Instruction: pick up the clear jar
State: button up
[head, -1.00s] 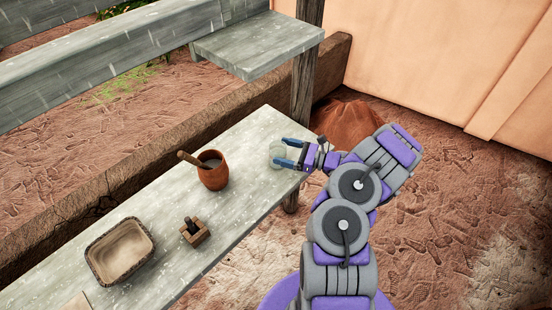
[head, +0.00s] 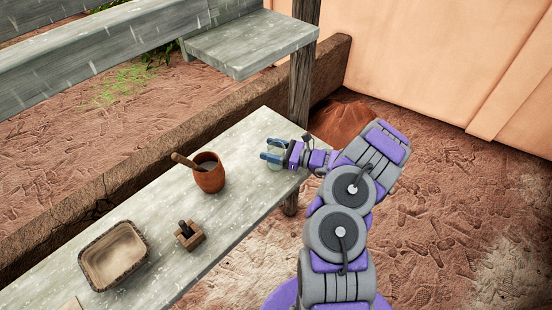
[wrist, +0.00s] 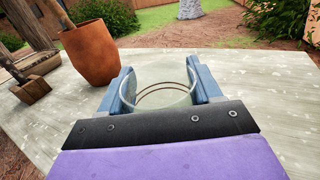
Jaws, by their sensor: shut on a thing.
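The clear jar (wrist: 160,76) is see-through and sits between the two blue fingers of my gripper (wrist: 163,88) in the wrist view. The fingers are shut on its sides. In the head view my gripper (head: 272,158) is at the far right end of the grey bench, and the jar (head: 276,151) shows only faintly around the fingers. I cannot tell whether the jar's base touches the bench.
The grey bench (head: 240,148) also bears a brown clay pot (head: 210,178) with a stick in it, a small wooden block with a dark knob (head: 189,236), and a shallow rimmed tray (head: 114,256). A wooden post (head: 301,85) stands close behind my gripper.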

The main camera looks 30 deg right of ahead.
jog(key=shift+a, duration=0.1)
jog(key=shift+c, duration=1.4)
jog(key=shift+a, duration=0.3)
jog(key=shift+c, duration=0.8)
